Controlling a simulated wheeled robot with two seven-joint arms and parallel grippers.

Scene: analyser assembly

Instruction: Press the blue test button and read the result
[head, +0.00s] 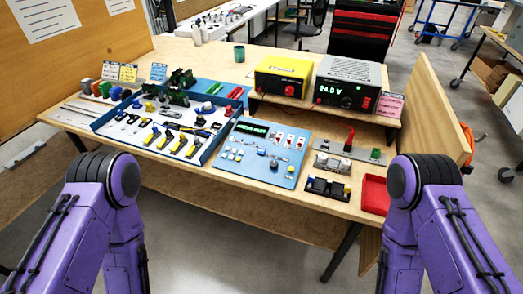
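A light blue panel (236,168) lies on the wooden table, right of the blue tray. It has a small dark display (252,129) with green characters too small to read. Small blue parts (262,153) sit on its right half, with pale round parts at its left and a few small switches at its upper right. I cannot tell which blue part is the test button or whether it is pressed. Purple links of my two arms show at the lower left and lower right. Both grippers are outside the picture, so their hold is hidden.
A blue tray (118,138) of small parts stands left of the panel. A yellow unit (283,75) and a grey supply (349,82) reading about 24.0 stand on a shelf behind. A red bin (375,194) is at the right. The table's front edge runs below the panel.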

